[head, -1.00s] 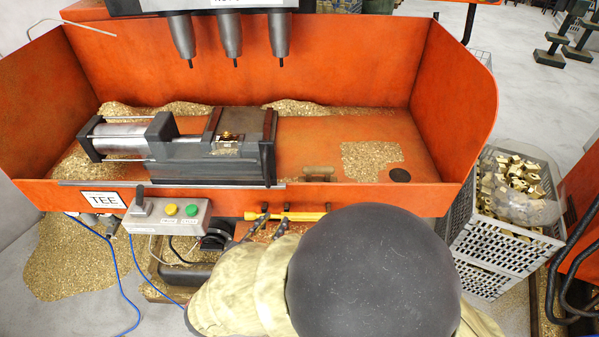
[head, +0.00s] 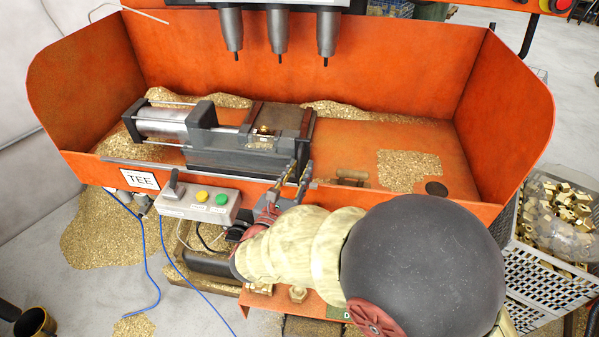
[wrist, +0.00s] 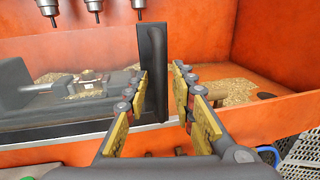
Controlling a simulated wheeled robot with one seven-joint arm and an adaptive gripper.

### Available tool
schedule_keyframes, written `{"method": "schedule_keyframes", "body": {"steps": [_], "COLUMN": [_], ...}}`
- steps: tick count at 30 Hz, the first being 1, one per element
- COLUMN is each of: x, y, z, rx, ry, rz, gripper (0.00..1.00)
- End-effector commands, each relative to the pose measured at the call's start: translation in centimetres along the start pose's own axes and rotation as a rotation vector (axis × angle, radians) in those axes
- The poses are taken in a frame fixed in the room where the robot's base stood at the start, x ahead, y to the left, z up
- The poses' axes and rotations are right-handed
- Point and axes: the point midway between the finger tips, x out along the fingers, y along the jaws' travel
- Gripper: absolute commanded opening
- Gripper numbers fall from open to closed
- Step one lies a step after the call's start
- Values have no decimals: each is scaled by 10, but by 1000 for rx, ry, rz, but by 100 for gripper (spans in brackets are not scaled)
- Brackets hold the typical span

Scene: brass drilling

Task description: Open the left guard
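The left guard (wrist: 95,80) shows in the wrist view as a clear panel in front of the clamp, with a dark upright bar (wrist: 153,45) at its right edge. The panel itself is hard to make out in the head view. My gripper (wrist: 160,80) is open, its two yellow-padded fingers apart. In the wrist view the bar stands between the fingertips in the picture; I cannot tell whether either finger touches it. In the head view my gripper (head: 295,177) is at the tray's front wall, right of the clamp.
The clamp (head: 240,148) sits in the orange tray (head: 400,45), under several drill spindles (head: 279,32). A button box (head: 197,203) hangs on the front, left of my gripper. A grey crate (head: 535,270) of brass parts stands at right. Brass chips lie about.

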Motion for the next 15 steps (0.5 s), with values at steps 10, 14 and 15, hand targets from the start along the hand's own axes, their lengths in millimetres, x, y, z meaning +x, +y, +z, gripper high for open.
{"method": "schedule_keyframes", "body": {"steps": [10,14,15], "x": [4,3,3], "y": [0,0,0], "z": [0,0,0], "rx": [0,0,0], "ry": [0,0,0], "rz": [1,1,1], "gripper": [24,17,15]}}
